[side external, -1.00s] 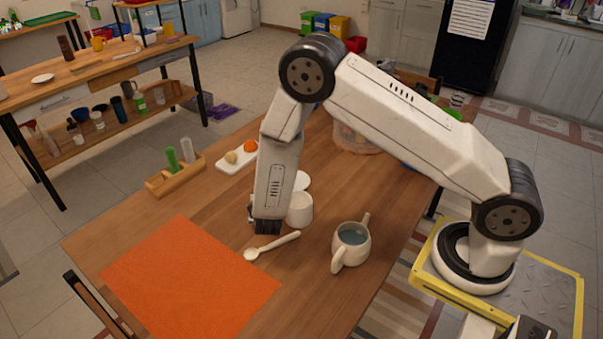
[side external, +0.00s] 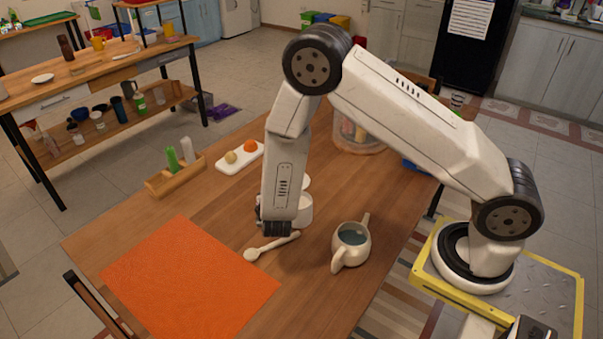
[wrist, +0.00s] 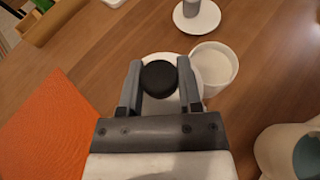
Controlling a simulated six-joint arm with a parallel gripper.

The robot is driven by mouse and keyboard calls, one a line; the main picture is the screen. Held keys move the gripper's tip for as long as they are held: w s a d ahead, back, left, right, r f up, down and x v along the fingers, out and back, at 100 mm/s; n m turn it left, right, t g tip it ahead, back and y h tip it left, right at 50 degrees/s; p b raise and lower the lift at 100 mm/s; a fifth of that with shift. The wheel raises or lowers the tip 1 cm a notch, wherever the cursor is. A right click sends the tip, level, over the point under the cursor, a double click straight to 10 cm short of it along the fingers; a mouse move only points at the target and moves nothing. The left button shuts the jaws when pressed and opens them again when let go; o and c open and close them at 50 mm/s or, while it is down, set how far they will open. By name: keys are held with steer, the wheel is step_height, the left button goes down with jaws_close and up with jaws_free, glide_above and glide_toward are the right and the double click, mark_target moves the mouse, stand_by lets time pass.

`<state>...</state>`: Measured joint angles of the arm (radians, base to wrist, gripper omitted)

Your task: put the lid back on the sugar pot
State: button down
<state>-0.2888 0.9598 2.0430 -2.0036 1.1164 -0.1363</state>
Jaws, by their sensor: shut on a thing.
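The sugar pot appears to be the open white pot (side external: 304,212), partly behind my gripper in the side view. In the wrist view the pot (wrist: 214,65) shows pale contents. My gripper (wrist: 159,80) is shut on the dark round knob (wrist: 159,77) of a white disc-shaped lid (wrist: 186,67). The lid is left of the pot, and its edge meets the pot's rim in the wrist view; I cannot tell whether they touch. In the side view my gripper (side external: 275,230) hides most of the lid.
A white spoon (side external: 272,246) lies in front. A beige two-armed pot with liquid (side external: 351,238) stands right. An orange mat (side external: 190,280) is left. Behind the pot is a white disc with an upright grey piece (wrist: 197,15). A candle holder (side external: 175,177) and white tray (side external: 240,157) are farther back.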

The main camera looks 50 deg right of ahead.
steer(key=shift+d, duration=0.1)
steer(key=shift+w+d+r+m+g+h, duration=0.3)
steer(key=shift+d+m+g+h, duration=0.2)
steer(key=shift+d+m, duration=0.1)
steer(key=s+d+r+m+g+h, duration=0.1)
steer(key=s+d+r+m+g, duration=0.1)
steer(key=d+m+g, duration=0.5)
steer(key=shift+s+d+r+m+g+h, duration=0.15)
steer(key=shift+d+r+m+g+h, duration=0.2)
steer(key=shift+m+g, duration=2.6)
steer(key=shift+a+f+n+g, duration=0.15)
steer(key=shift+f+n+g, duration=0.05)
steer(key=shift+n+g, duration=0.15)
step_height(320, 180, down, 7)
steer(key=shift+f, duration=0.15)
steer(key=shift+f, duration=0.55)
stand_by(0.4)
